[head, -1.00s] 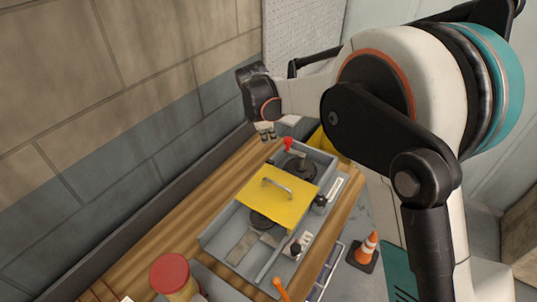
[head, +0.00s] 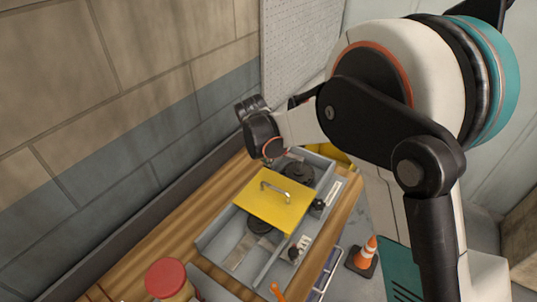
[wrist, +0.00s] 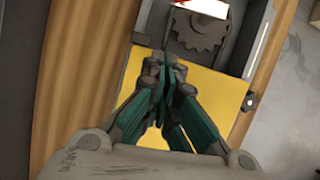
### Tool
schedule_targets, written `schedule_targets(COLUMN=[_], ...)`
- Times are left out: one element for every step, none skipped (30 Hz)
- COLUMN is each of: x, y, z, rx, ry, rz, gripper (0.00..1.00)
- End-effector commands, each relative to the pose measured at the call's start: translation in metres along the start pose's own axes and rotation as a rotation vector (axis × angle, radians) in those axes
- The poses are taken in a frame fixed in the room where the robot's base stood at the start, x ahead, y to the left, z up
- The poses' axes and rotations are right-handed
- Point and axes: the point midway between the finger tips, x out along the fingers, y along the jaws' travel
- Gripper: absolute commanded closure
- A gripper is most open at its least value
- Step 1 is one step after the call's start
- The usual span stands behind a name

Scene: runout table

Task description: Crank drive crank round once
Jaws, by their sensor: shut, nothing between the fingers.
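The drive is a long grey open housing (head: 213,243) on the wooden bench. A yellow cover (head: 250,203) with a metal handle spans its middle. A dark toothed gear (head: 299,171) sits at its far end and also shows in the wrist view (wrist: 198,30). At the top edge of the wrist view is a bit of red (wrist: 180,2) beside a white piece (wrist: 208,8), probably part of the crank. The crank's red knob is hidden in the head view. My gripper (wrist: 170,72) is shut and empty, over the cover's far edge in the wrist view.
A dark knob (head: 318,206) sticks out on the housing's right side, with another (head: 295,254) nearer. A red-lidded jar (head: 166,276) and an orange handle (head: 277,291) are at the front. The wall runs along the left; a traffic cone (head: 364,252) stands on the right.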

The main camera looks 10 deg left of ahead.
Motion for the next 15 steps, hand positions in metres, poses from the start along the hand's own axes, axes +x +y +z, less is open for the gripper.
schedule_targets(x=[0.013, 0.019, 0.026, 0.033, 0.038, 0.046, 0.052, 0.057, 0.061, 0.062, 0.063, 0.065, 0.066, 0.067, 0.069], y=[0.0, 0.0, 0.0, 0.0, 0.0, 0.001, 0.001, 0.0, 0.0, 0.0, 0.0, 0.0, 0.0, 0.0, 0.0], z=[0.0, 0.0, 0.0, 0.0, 0.0, 0.0, 0.0, 0.0, 0.003, 0.009, 0.014, 0.019, 0.022, 0.025, 0.028], rx=[0.001, 0.001, 0.001, 0.001, 0.001, 0.001, 0.002, 0.002, 0.003, 0.003, 0.003, 0.002, 0.002, 0.002, 0.003], ry=[0.0, 0.0, 0.0, 0.0, 0.0, 0.0, 0.0, 0.0, -0.001, -0.001, -0.001, -0.001, -0.001, -0.001, -0.001], rz=[0.0, 0.0, 0.0, 0.0, 0.0, 0.0, 0.0, 0.0, 0.0, 0.0, 0.0, 0.0, 0.0, 0.0, 0.0], gripper=[1.0, 1.0, 1.0, 1.0, 1.0, 1.0, 1.0, 1.0, 1.0, 1.0, 1.0, 1.0, 1.0, 1.0, 1.0])
